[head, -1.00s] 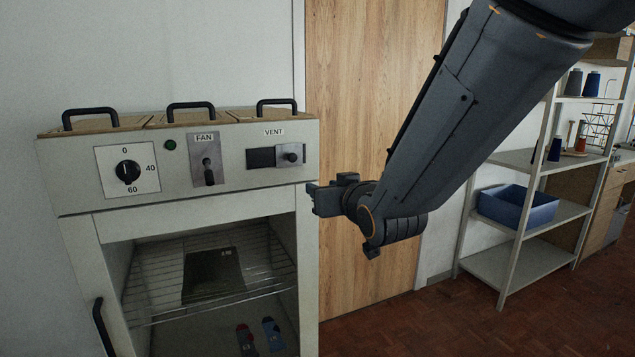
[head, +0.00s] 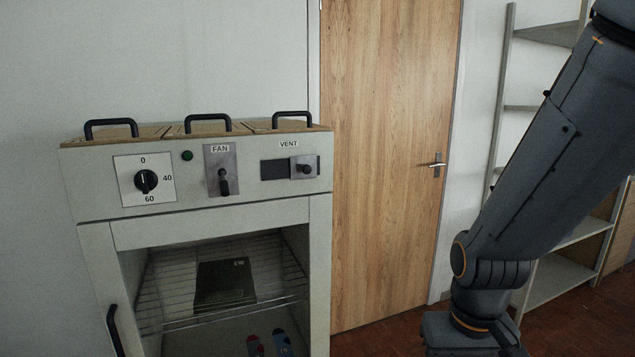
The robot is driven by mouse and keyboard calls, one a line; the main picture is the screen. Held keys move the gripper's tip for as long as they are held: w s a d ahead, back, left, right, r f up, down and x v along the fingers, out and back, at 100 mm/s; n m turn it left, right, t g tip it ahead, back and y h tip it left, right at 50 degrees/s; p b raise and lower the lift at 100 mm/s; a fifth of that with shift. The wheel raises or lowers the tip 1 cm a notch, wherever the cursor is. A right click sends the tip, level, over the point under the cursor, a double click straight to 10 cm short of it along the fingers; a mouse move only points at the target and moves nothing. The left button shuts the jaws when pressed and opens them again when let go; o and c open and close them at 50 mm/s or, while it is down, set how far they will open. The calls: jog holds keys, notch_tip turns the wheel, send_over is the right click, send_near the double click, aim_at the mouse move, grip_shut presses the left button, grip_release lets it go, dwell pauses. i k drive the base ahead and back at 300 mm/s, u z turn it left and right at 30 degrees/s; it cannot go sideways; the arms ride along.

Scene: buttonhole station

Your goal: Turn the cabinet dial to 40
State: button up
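The cabinet (head: 90,215) stands at the left of the head view. Its black round dial (head: 146,181) sits on a white plate marked 0 at the top, 40 at the right and 60 at the bottom. The dial's pale pointer mark is too small to read surely; it seems to lie near the upright, toward the 0. My gripper (head: 470,350) is at the bottom right, well to the right of the cabinet and touching nothing I can see. Its fingers are cut off by the lower edge of the picture.
Right of the dial are a green lamp (head: 187,156), a FAN switch (head: 223,183) and a VENT slider (head: 303,168). Black handles top the lids. The open cabinet bay holds a wire rack with a dark book-like item (head: 225,283). A wooden door (head: 385,150) stands behind; shelving is at right.

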aim_at(145, 180)
jog(key=u, duration=3.3)
jog(key=k, duration=1)
jog(key=z, duration=1.3)
jog(key=i, duration=0.5)
jog(key=u, duration=0.05)
